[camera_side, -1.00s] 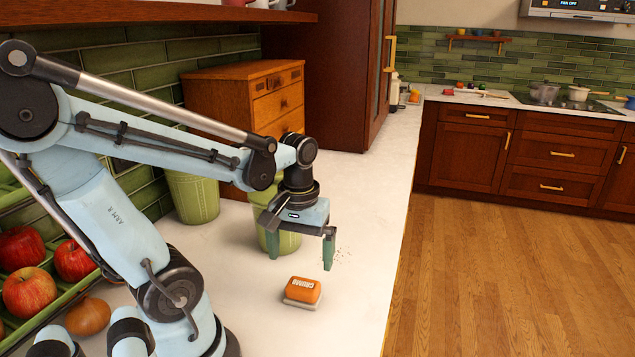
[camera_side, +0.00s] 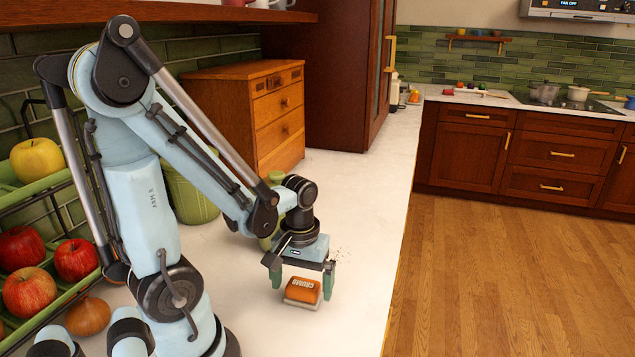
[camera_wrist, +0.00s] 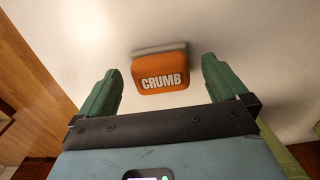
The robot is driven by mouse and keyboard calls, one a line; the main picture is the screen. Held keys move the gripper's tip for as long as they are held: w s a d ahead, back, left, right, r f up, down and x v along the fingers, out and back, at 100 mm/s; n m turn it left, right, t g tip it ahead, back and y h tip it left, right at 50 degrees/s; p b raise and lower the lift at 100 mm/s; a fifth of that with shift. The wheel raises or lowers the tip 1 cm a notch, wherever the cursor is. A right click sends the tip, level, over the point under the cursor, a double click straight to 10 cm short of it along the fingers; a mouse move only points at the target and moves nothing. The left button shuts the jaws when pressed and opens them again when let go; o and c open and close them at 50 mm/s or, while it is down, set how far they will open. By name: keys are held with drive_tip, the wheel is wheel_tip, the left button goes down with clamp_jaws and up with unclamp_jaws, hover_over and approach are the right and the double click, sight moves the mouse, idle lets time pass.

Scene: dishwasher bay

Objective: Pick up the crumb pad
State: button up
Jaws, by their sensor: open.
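The crumb pad (camera_side: 302,291) is a small orange block with a pale base and "CRUMB" printed on it. It lies on the white counter in front of my arm. It also shows in the wrist view (camera_wrist: 161,70), ahead of the fingers and roughly centred between them. My gripper (camera_side: 302,283) is open, with its two green fingers pointing down, one on each side of the pad in the side view. In the wrist view the gripper (camera_wrist: 160,82) is empty. I cannot tell whether the fingertips touch the counter.
Green canisters (camera_side: 190,197) and a wooden drawer chest (camera_side: 250,115) stand along the wall. A rack of apples (camera_side: 30,290) and an onion (camera_side: 88,316) are at left. Free counter lies right of the pad, up to its edge.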

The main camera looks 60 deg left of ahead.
drive_tip(key=shift+f, duration=0.9)
drive_tip(key=shift+c, duration=0.2)
drive_tip(key=c, duration=1)
drive_tip(key=shift+r, duration=0.15)
drive_tip(key=shift+r, duration=0.7)
drive_tip(key=r, duration=0.1)
drive_tip(key=d+r, duration=0.1)
drive_tip(key=r, duration=0.1)
drive_tip(key=shift+s, duration=0.1)
drive_tip(key=s+d+r, duration=0.2)
drive_tip(key=d+r, duration=0.4)
drive_tip(key=d, duration=0.4)
drive_tip(key=shift+d+r, duration=0.15)
drive_tip(key=shift+d, duration=0.05)
drive_tip(key=shift+s, duration=0.1)
